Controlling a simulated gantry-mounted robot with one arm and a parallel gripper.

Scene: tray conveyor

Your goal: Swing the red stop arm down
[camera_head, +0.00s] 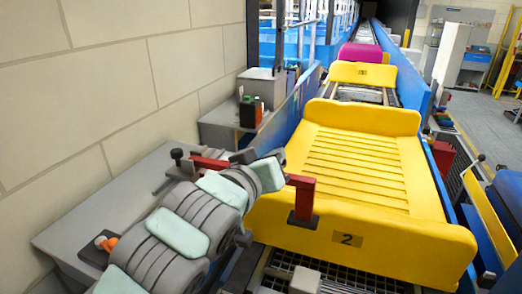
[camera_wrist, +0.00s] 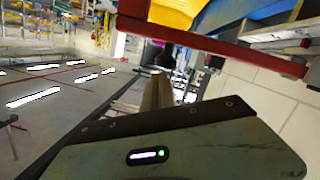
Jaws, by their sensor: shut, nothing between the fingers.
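The red stop arm (camera_head: 304,190) reaches roughly level from a mount with a black knob (camera_head: 178,155) at the left side of the conveyor. Its right end turns down into a plate in front of the yellow tray marked 2 (camera_head: 346,239). My arm covers its middle. In the wrist view the red stop arm (camera_wrist: 230,50) crosses the upper right. My gripper (camera_wrist: 164,60) is shut and empty, its dark tip close beside or just under the bar's left part. I cannot tell whether they touch. In the head view the fingertips are mostly hidden around the bar.
A second yellow tray (camera_head: 362,74) with a magenta item (camera_head: 360,53) stands further back. Blue side rails (camera_head: 410,80) border the conveyor. A grey ledge (camera_head: 120,200) and block wall lie at left. A small stand with bottles (camera_head: 251,111) is behind the stop arm.

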